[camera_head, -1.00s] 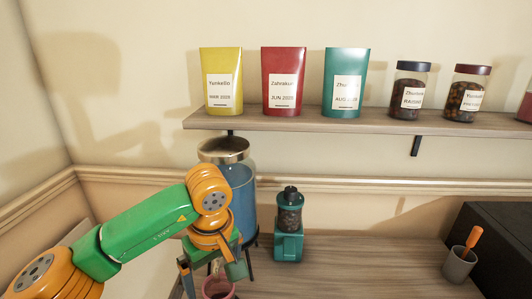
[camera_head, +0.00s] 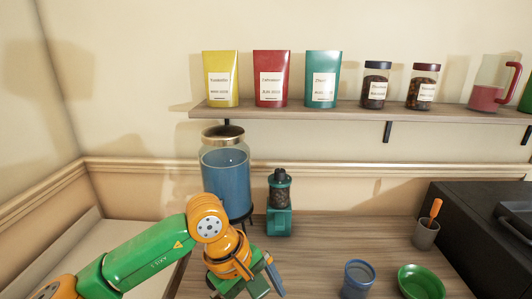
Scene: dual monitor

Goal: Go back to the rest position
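My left arm, green and orange, comes in from the lower left in the head view. Its gripper (camera_head: 245,287) is low in the picture, over the wooden counter (camera_head: 325,245) and in front of the glass water dispenser. Its two fingers stand well apart, so it looks open. The fingertips are at the bottom edge, and what lies below them is hidden. My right gripper is out of the picture.
The water dispenser (camera_head: 227,180) and a teal grinder (camera_head: 279,210) stand behind my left gripper. A blue cup (camera_head: 357,279), green bowl (camera_head: 420,283) and grey cup (camera_head: 426,234) are to the right, beside a black machine (camera_head: 480,225). A shelf (camera_head: 330,109) holds bags and jars.

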